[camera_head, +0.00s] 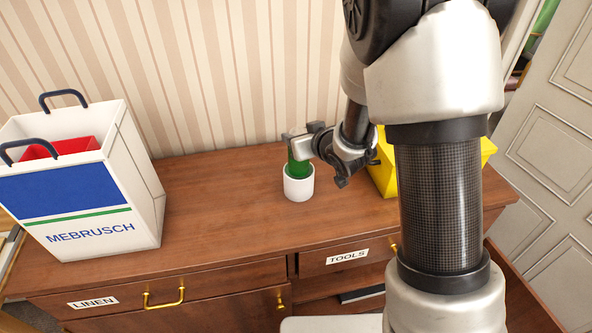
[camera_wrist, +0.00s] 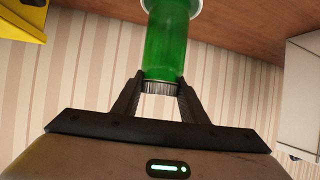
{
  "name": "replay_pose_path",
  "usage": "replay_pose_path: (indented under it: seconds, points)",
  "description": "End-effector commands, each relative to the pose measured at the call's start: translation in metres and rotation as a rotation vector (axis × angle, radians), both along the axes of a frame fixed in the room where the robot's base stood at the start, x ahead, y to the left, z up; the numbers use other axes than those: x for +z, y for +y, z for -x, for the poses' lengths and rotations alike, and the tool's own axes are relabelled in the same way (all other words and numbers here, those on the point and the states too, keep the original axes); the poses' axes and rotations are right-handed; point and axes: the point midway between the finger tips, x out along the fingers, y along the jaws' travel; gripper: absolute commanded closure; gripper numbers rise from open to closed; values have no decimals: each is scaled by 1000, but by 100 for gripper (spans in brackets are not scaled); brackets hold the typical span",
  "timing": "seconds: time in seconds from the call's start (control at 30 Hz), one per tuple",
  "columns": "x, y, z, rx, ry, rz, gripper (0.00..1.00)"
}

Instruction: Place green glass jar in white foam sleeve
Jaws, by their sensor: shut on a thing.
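The green glass jar (camera_head: 298,168) is upright at the white foam sleeve (camera_head: 299,187), its lower end hidden by the sleeve's rim. The sleeve stands on the dresser top. My gripper (camera_head: 300,146) is shut on the jar's upper end. In the wrist view the green glass jar (camera_wrist: 166,45) extends away from my gripper (camera_wrist: 160,88), which holds its ridged dark cap. The white foam sleeve (camera_wrist: 200,5) shows at the jar's far end. How deep the jar sits in it I cannot tell exactly.
A white MEBRUSCH bag (camera_head: 140,190) with a red item (camera_head: 62,148) inside stands at the left of the wooden dresser top (camera_head: 215,215). A yellow container (camera_head: 385,178) stands right of the sleeve, partly behind my arm. The top between bag and sleeve is clear.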

Motion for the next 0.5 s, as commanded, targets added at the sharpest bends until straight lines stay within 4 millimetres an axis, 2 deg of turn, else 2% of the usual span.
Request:
replay_pose_path:
  seconds: [0.03, 0.1, 0.27, 0.5]
  points:
    - [-13, 0, 1, 1, 4, 2, 100]
    - [-24, 1, 0, 1, 4, 1, 100]
    - [-38, 0, 0, 1, 1, 1, 100]
    - [-72, 0, 0, 2, 1, 2, 100]
